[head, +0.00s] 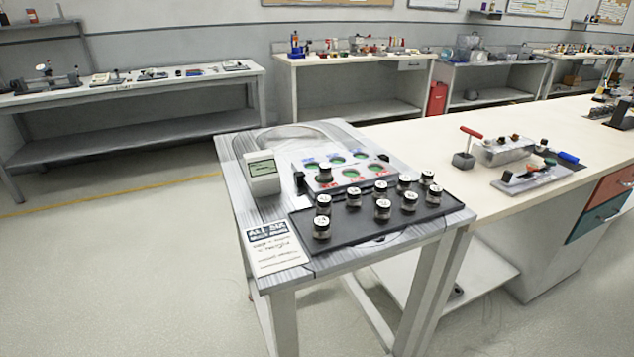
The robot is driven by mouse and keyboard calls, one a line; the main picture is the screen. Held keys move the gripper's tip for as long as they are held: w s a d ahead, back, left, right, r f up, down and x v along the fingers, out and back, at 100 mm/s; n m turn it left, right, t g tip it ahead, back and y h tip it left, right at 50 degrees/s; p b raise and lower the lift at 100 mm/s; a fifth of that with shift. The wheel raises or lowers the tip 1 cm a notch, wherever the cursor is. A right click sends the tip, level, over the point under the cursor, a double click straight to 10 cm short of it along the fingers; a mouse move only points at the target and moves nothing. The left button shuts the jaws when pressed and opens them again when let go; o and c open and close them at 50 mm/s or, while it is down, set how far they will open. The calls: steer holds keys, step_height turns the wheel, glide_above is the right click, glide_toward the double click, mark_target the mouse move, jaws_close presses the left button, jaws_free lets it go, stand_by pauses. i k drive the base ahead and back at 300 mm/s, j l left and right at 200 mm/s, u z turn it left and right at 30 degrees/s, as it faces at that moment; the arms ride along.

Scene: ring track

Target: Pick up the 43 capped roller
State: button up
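Several capped rollers, dark with pale lettered tops, stand upright on a black tray (345,244) on the near grey table. One roller (321,229) stands at the tray's front left corner, with another (323,205) just behind it. Others stand toward the middle and right, such as one roller (382,210) and one at the right (433,195). A further roller (324,173) stands on the pale plate behind the tray. The marks on the caps are too small to read, so I cannot tell which is 43. My gripper is not in view.
The pale plate (345,158) has several green round spots with blue and red labels. A white-grey device (262,174) stands left of it; a printed card (272,247) lies at front left. A long bench (480,150) with tools adjoins at right. Floor at left is clear.

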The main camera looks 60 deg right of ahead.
mark_target(380, 189)
steer(key=k+l+u, duration=0.15)
steer(key=u, duration=0.25)
steer(key=k+l+u, duration=0.25)
steer(key=u, duration=0.15)
steer(key=k+l+u, duration=0.2)
steer(key=u, duration=0.15)
steer(key=k+l+u, duration=0.3)
steer(key=k, duration=0.7)
steer(key=k+j+u, duration=0.2)
steer(key=k+u, duration=0.15)
steer(key=k, duration=0.65)
steer(key=k+j, duration=0.1)
steer(key=k, duration=0.75)
